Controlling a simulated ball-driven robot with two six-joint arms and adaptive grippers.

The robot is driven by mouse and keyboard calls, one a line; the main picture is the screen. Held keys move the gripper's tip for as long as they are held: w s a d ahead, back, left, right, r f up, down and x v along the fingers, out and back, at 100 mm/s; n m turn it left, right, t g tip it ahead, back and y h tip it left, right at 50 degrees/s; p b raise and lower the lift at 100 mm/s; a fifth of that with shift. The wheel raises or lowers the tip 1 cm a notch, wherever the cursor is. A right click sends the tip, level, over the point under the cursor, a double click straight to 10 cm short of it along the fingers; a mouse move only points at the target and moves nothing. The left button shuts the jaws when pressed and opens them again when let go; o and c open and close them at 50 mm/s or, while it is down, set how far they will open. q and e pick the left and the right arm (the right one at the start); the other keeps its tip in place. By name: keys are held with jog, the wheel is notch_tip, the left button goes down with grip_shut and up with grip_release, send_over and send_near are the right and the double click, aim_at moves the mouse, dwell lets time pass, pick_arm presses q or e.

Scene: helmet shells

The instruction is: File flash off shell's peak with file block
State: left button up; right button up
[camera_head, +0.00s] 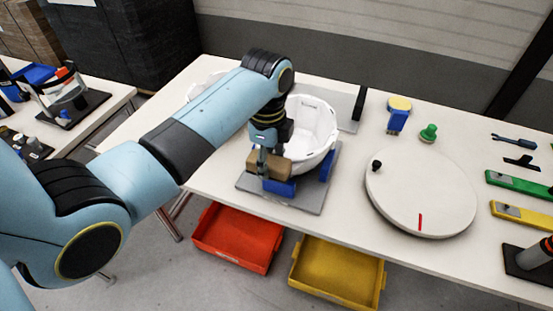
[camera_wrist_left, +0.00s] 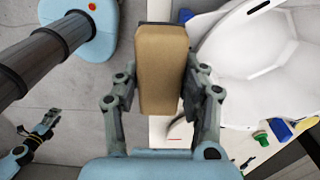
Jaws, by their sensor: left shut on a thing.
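The white helmet shell (camera_head: 310,125) sits open side up on a grey base plate (camera_head: 310,198) with blue supports. Its inside shows at the right of the left wrist view (camera_wrist_left: 250,40). My left gripper (camera_head: 262,150) is shut on the tan file block (camera_head: 276,167), at the shell's near left side. The block stands lengthwise between both fingers in the left wrist view (camera_wrist_left: 162,65). Whether it touches the shell's peak cannot be told, and the flash is not discernible. My right gripper (camera_wrist_left: 42,125) shows small at the lower left of the left wrist view; its finger opening is unclear.
A round white turntable (camera_head: 420,190) with a black knob and red mark lies right of the fixture. Behind it stand a green knob (camera_head: 428,132) and a blue-yellow item (camera_head: 398,115). Red (camera_head: 236,238) and yellow (camera_head: 337,272) bins sit below the table's front edge.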

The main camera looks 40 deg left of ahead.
pick_arm(q)
jog(key=shift+s+a+f, duration=0.1)
jog(key=shift+s+a, duration=0.1)
jog(key=shift+a, duration=0.5)
jog(key=shift+w+d, duration=0.25)
jog(key=shift+d, duration=0.75)
jog(key=shift+w+d, duration=0.25)
jog(key=shift+d, duration=0.75)
jog(key=shift+s+a+f, duration=0.1)
jog(key=shift+s+a, duration=0.15)
jog(key=shift+a, duration=0.75)
jog(key=shift+s+a, duration=0.2)
jog(key=shift+a, duration=0.75)
jog(key=shift+w+d, duration=0.2)
jog(key=shift+d, duration=0.8)
jog(key=shift+f, duration=0.1)
jog(key=shift+r, duration=4.05)
jog(key=shift+f, duration=0.15)
